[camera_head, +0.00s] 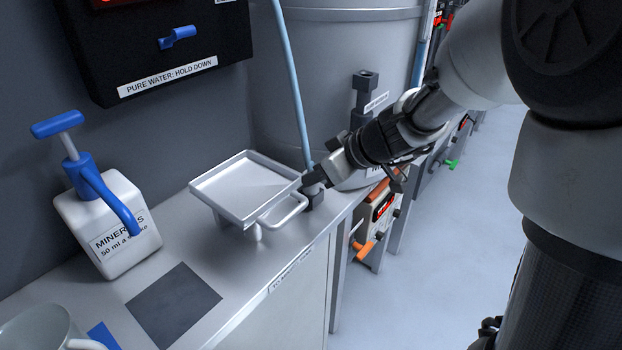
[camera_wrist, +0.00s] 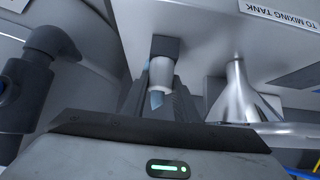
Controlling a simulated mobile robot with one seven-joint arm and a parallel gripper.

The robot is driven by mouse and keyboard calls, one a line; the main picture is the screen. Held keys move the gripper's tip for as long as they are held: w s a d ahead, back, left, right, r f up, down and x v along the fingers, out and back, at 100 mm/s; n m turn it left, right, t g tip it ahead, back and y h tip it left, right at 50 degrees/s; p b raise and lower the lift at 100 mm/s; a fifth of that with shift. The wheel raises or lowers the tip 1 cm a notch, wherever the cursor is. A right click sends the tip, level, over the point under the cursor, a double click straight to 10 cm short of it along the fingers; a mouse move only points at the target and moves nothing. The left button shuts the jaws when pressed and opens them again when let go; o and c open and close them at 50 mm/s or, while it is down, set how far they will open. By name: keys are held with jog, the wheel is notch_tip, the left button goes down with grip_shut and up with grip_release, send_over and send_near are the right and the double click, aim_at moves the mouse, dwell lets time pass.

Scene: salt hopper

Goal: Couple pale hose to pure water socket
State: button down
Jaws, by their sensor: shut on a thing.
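The pale blue hose (camera_head: 291,75) hangs in front of the large grey tank and runs down to my gripper (camera_head: 317,180). My gripper, also in the wrist view (camera_wrist: 160,98), is shut on the hose near its lower end. In the wrist view a short blue part of the hose (camera_wrist: 157,99) and a light grey collar (camera_wrist: 162,70) show between the fingers. A dark block (camera_wrist: 166,47) adjoins the collar; it also shows in the head view (camera_head: 314,198) by the bench edge. I cannot tell whether it is the socket or whether collar and block are joined. No socket label reads clearly.
A metal tray (camera_head: 243,187) with a loop handle (camera_head: 285,212) stands just left of my gripper. A dark pipe fitting (camera_head: 362,95) is on the tank (camera_head: 340,60). The minerals bottle (camera_head: 105,220) and black pure-water panel (camera_head: 150,45) are left. Open floor (camera_head: 440,260) lies right.

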jog(key=shift+r, duration=0.1)
jog(key=shift+r+p, duration=1.45)
jog(key=shift+r, duration=1.25)
jog(key=shift+r, duration=0.1)
